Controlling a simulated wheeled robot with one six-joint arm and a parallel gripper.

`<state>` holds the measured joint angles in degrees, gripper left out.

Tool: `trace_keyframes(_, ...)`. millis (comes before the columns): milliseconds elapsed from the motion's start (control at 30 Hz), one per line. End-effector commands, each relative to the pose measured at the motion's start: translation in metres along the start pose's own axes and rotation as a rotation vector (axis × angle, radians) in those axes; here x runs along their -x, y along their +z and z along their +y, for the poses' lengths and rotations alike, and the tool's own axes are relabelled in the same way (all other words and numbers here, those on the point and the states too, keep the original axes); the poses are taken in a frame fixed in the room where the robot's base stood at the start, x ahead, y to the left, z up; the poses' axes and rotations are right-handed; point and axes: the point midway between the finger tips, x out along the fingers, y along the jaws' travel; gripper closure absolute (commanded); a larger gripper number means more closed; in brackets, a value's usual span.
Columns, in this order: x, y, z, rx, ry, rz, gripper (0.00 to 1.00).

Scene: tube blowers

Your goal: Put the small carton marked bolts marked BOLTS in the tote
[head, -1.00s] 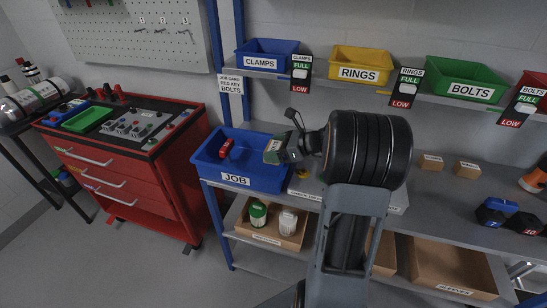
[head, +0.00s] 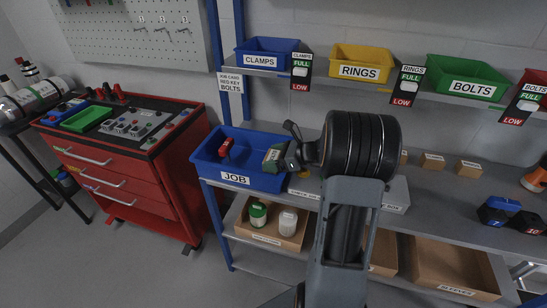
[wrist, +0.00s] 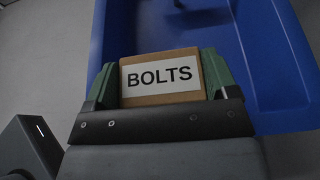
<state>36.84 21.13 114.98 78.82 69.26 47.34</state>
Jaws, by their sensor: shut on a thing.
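The small brown carton with a white BOLTS label (wrist: 161,77) is between the fingers of my gripper (wrist: 160,85) in the wrist view. The fingers are shut on its two sides. In the head view my gripper (head: 278,158) is at the right part of the blue JOB tote (head: 235,179), and the carton is mostly hidden by the gripper. The tote stands at the left end of the workbench and holds a red item (head: 226,147). In the wrist view the tote's blue wall and floor (wrist: 272,60) lie beyond and to the right of the carton.
A shelf above carries the CLAMPS (head: 266,52), RINGS (head: 361,64) and green BOLTS (head: 467,80) bins. Two small cartons (head: 432,161) (head: 468,168) stand on the bench to the right. A grey box (head: 396,195) is right of the tote. A red tool cabinet (head: 128,170) stands left.

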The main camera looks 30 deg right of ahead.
Motion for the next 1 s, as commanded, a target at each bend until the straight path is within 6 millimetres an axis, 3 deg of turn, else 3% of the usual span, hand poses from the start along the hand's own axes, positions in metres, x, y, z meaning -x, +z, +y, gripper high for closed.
trace_keyframes(133,-0.001,-0.003,0.000,-0.001,0.000,0.003,0.45)
trace_keyframes(167,-0.001,-0.003,0.000,-0.001,0.001,0.003,0.19)
trace_keyframes(367,-0.001,-0.004,0.001,-0.002,0.001,0.004,0.00)
trace_keyframes(600,-0.001,-0.004,0.001,-0.003,0.002,0.006,0.00)
trace_keyframes(767,0.006,0.012,0.001,0.000,0.000,0.004,0.00)
trace_keyframes(1000,0.054,0.009,-0.001,-0.001,-0.005,0.003,0.00)
